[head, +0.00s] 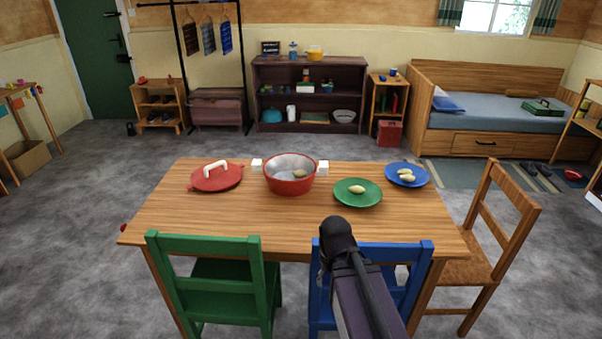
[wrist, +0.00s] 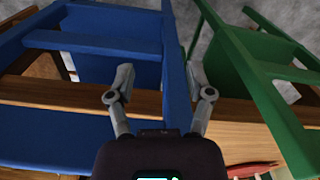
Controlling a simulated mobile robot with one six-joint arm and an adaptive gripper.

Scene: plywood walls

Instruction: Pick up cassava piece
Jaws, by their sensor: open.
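Pale yellow pieces that look like cassava show in the head view. One piece (head: 299,174) lies inside the red pot (head: 289,187). One piece (head: 357,189) lies on the green plate (head: 345,199). A small group of pieces (head: 407,178) lies on the blue plate (head: 393,181) at the table's back right. My gripper (wrist: 160,82) is open and empty in the wrist view, at the table's front edge by the blue chair (wrist: 95,65) and green chair (wrist: 255,75). It is apart from all the pieces; my gripper cannot be made out in the head view.
A red lid (head: 216,179) with a pale handle lies left of the pot on the wooden table (head: 215,222). The green and blue chair backs stand along the front edge, close around my gripper. A wooden chair (head: 502,235) stands at the right. The table's front half is clear.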

